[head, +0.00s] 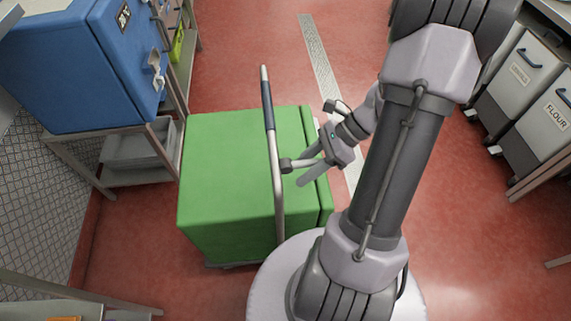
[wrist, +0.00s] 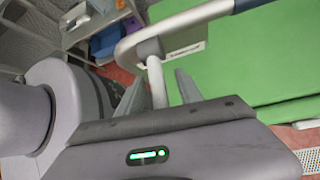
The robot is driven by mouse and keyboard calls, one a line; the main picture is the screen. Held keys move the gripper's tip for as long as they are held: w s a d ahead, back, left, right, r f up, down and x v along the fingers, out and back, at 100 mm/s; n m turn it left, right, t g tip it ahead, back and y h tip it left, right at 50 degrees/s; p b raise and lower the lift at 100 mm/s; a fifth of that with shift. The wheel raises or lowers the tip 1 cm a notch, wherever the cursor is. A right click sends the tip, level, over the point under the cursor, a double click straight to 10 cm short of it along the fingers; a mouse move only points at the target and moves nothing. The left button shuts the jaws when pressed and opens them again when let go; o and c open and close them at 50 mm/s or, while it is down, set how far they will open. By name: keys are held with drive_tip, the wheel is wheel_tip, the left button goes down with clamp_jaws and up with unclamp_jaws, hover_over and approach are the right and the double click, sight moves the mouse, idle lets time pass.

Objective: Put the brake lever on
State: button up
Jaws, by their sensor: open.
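A green box-shaped unit (head: 225,175) stands on the floor. A long metal bar with a dark grip (head: 268,105) runs along it; it also shows in the wrist view (wrist: 190,20). My gripper (head: 308,166) is open beside the bar. In the wrist view the stub (wrist: 157,85) lies between the two spread fingers (wrist: 160,90), with gaps visible on both sides. The stub's lower end is hidden behind my gripper body.
A blue cabinet (head: 75,65) on a metal stand is at the upper left. Bins (head: 555,115), one labelled flour, stand at the right. A floor drain grate (head: 325,60) runs behind the green unit.

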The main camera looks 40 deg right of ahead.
sight(315, 160)
drive_tip(key=p+v, duration=0.6)
drive_tip(key=shift+d+r, duration=0.1)
drive_tip(key=shift+r, duration=0.35)
drive_tip(key=shift+s+d+p, duration=0.1)
drive_tip(key=shift+d+p, duration=0.05)
drive_tip(key=shift+p, duration=0.15)
drive_tip(key=shift+f, duration=0.1)
